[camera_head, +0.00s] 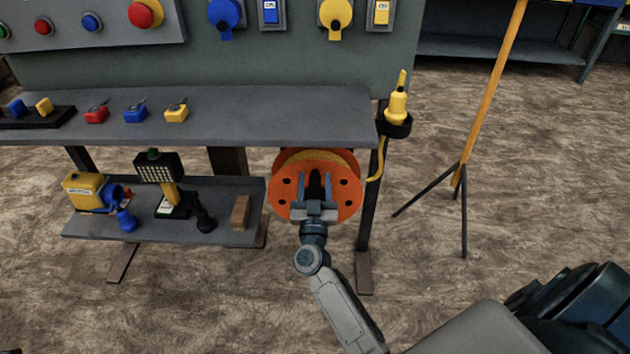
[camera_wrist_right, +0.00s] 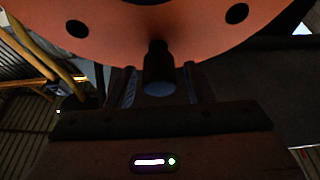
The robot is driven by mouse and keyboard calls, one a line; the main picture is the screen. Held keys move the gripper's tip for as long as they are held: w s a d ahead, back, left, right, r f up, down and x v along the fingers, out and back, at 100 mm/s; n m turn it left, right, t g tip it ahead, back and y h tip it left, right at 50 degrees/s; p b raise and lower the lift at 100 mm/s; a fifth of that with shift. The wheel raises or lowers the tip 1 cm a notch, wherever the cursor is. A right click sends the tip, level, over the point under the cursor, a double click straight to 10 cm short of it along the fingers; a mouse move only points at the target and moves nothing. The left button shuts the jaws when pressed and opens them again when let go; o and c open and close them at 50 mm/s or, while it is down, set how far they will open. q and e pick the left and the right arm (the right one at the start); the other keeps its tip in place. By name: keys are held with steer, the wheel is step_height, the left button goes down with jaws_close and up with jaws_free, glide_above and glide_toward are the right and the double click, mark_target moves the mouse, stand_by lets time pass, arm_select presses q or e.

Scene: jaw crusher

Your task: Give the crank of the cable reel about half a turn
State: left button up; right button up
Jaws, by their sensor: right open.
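The cable reel (camera_head: 285,207) is an orange disc with dark holes, hanging under the right end of the bench. In the right wrist view the orange reel face (camera_wrist_right: 195,45) fills the top. Its crank handle is a dark knob (camera_wrist_right: 158,62) that sticks out toward my right gripper. My right gripper (camera_head: 315,186) is in front of the reel face. Its two fingers are open, one on each side of the crank handle, with gaps visible in the right wrist view. My left gripper is not in view.
The grey bench (camera_head: 230,117) is above, with a yellow plug in a black holder (camera_head: 396,123) at its right end. A lower shelf (camera_head: 150,228) holds tools left of the reel. A tripod (camera_head: 460,180) stands to the right. Floor between is clear.

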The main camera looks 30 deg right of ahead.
steer(key=shift+w+d+r, duration=0.2)
steer(key=shift+w+d, duration=0.05)
steer(key=shift+w, duration=0.15)
steer(key=shift+c, duration=0.2)
jaws_close()
steer(key=shift+s+d, duration=0.1)
